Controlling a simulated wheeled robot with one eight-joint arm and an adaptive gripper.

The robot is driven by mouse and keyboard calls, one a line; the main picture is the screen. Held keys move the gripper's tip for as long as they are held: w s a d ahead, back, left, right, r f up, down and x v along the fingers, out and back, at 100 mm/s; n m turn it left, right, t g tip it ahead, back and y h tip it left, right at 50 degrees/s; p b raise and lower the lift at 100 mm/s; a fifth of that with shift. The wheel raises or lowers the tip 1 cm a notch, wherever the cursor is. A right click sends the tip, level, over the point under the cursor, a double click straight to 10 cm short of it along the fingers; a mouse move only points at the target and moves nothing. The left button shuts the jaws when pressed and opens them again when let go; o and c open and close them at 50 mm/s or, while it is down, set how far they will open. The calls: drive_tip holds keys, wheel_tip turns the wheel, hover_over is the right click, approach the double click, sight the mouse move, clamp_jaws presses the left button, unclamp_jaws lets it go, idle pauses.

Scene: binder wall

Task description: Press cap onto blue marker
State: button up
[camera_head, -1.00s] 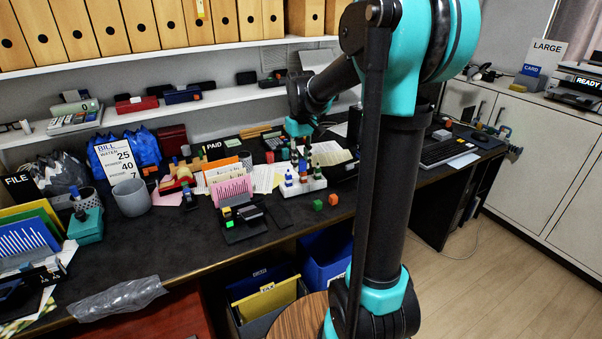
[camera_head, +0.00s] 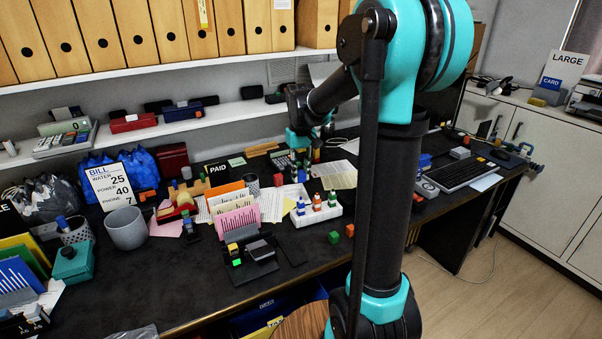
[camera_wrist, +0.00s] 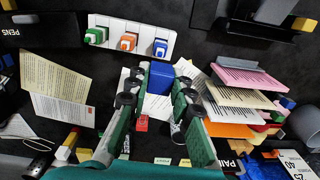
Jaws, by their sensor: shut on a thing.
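A white tray (camera_head: 322,217) on the dark desk holds three upright markers, also seen in the wrist view (camera_wrist: 112,24). The blue marker (camera_head: 300,206) stands at its left end in the head view; in the wrist view it is the rightmost (camera_wrist: 160,47). An orange marker (camera_head: 317,202) and a green marker (camera_head: 332,199) stand beside it. My gripper (camera_wrist: 158,85) is shut on a blue piece (camera_wrist: 159,80), seemingly the cap. In the head view my gripper (camera_head: 305,148) is behind and above the tray, apart from the markers; the held piece is unclear there.
A pink card rack (camera_head: 238,220) stands left of the tray, with a black stamp-like item (camera_head: 260,250) in front. Papers (camera_head: 333,175) lie behind. Bare desk (camera_head: 190,270) lies front left.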

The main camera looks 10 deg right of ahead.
drive_tip(key=shift+f, duration=0.1)
hover_over(301, 199)
drive_tip(key=shift+f, duration=2.65)
drive_tip(key=shift+f, duration=1.75)
idle(0.9)
drive_tip(key=o, duration=0.8)
wheel_tip(301, 199, up, 12)
drive_tip(key=shift+f, duration=0.2)
drive_tip(key=shift+s, duration=0.25)
drive_tip(key=s+d+f+t, duration=0.1)
drive_tip(key=s+f, duration=0.3)
drive_tip(key=s, duration=0.3)
drive_tip(key=s+d+f+m+t, duration=0.1)
drive_tip(key=s+f, duration=0.4)
drive_tip(key=s, duration=0.2)
drive_tip(key=s+d+f+m+t, duration=0.1)
drive_tip(key=s+d+f+t, duration=0.1)
drive_tip(key=s+f, duration=0.3)
drive_tip(key=shift+s+f, duration=0.15)
drive_tip(key=shift+s, duration=1.15)
